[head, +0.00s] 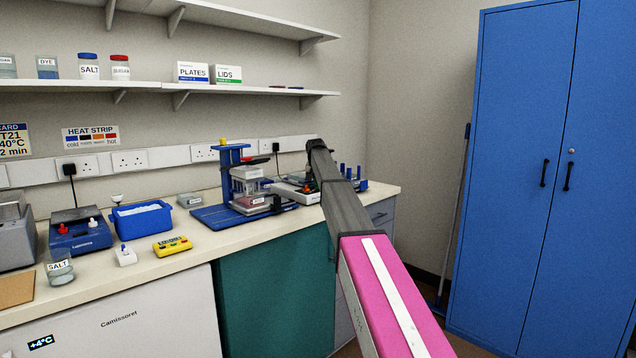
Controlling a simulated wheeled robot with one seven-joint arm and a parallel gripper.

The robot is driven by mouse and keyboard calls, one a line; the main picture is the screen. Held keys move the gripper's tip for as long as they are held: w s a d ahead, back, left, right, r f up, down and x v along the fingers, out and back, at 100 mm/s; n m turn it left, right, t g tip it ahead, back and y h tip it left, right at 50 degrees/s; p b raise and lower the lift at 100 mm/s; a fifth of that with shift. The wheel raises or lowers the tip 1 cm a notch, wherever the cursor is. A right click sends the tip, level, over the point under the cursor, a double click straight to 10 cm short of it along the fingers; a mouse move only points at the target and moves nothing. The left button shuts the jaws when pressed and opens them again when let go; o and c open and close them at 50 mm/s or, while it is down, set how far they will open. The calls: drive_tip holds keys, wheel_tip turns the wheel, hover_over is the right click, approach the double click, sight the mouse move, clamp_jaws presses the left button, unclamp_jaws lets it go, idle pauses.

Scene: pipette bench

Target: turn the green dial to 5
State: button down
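I cannot make out a green dial anywhere in the head view. My arm reaches from the bottom right to the back end of the bench, over a low white and dark device (287,191) that it partly covers. My gripper (310,181) seems to be the small dark shape at the arm's far end, low by this device. Its fingers are too small and too covered by my arm to tell open from shut, or whether they touch anything.
A blue stand (228,171) with clear boxes is left of the device, and blue pegs (349,172) are right of it. A blue cabinet (530,180) is at right.

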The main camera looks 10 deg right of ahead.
drive_tip(key=shift+f+m+g+h, duration=0.15)
drive_tip(key=shift+m+g+h, duration=0.15)
drive_tip(key=shift+m, duration=0.8)
drive_tip(key=shift+f+m+g+h, duration=0.15)
drive_tip(key=shift+m+h, duration=0.25)
drive_tip(key=shift+m, duration=0.7)
drive_tip(key=c, duration=1.2)
unclamp_jaws()
drive_tip(key=shift+r, duration=0.1)
drive_tip(key=shift+r, duration=0.1)
drive_tip(key=v, duration=1)
drive_tip(key=shift+a+r, duration=0.15)
drive_tip(key=shift+r, duration=0.15)
